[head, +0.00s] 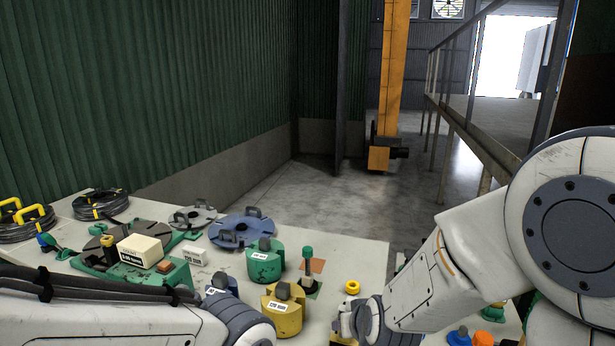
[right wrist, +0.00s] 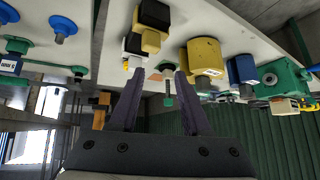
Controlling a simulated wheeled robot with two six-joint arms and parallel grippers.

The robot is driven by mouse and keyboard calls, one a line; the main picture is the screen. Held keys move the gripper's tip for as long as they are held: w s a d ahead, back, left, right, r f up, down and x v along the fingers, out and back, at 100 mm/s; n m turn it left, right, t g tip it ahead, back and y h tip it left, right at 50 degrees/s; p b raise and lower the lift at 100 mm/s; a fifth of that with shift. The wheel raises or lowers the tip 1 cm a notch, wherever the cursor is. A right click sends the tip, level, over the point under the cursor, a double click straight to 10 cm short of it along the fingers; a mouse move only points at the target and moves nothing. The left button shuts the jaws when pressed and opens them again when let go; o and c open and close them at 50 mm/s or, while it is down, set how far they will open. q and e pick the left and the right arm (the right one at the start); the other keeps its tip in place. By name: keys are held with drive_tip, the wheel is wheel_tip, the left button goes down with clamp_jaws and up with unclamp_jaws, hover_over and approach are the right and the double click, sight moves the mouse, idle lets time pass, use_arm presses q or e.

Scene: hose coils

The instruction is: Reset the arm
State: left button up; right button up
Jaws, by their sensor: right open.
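My right arm (head: 440,275) comes in from the right in the head view, its wrist low over the table's front edge. In the right wrist view my right gripper (right wrist: 160,100) has its two dark fingers spread wide, with nothing held between them. A small green-handled piece (right wrist: 168,98) shows beyond the gap between the fingers. My left arm (head: 130,322) lies across the lower left of the head view; its gripper is out of the picture. Two black hose coils with yellow clips lie at the table's far left, one coil (head: 97,205) behind the other coil (head: 27,224).
The pale table (head: 352,255) holds a green canister (head: 265,264), a yellow canister (head: 282,312), a blue disc (head: 242,231), a grey disc (head: 192,217) and a green scale-like stand (head: 172,276) with a cream box (head: 144,250). Open floor lies behind, with an orange column (head: 393,70) and railing.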

drive_tip(key=s+d+f+g+h, duration=0.2)
drive_tip(key=s+d+g, duration=0.3)
drive_tip(key=s+d, duration=0.55)
drive_tip(key=s+a+n+g+y+b, duration=0.1)
drive_tip(key=s+a+n+g+b, duration=0.2)
drive_tip(key=s+a, duration=1)
drive_tip(key=a+n+b, duration=0.1)
drive_tip(key=n+b, duration=0.1)
drive_tip(key=n, duration=0.1)
drive_tip(key=shift+s+n+b, duration=0.3)
drive_tip(key=shift+s, duration=0.1)
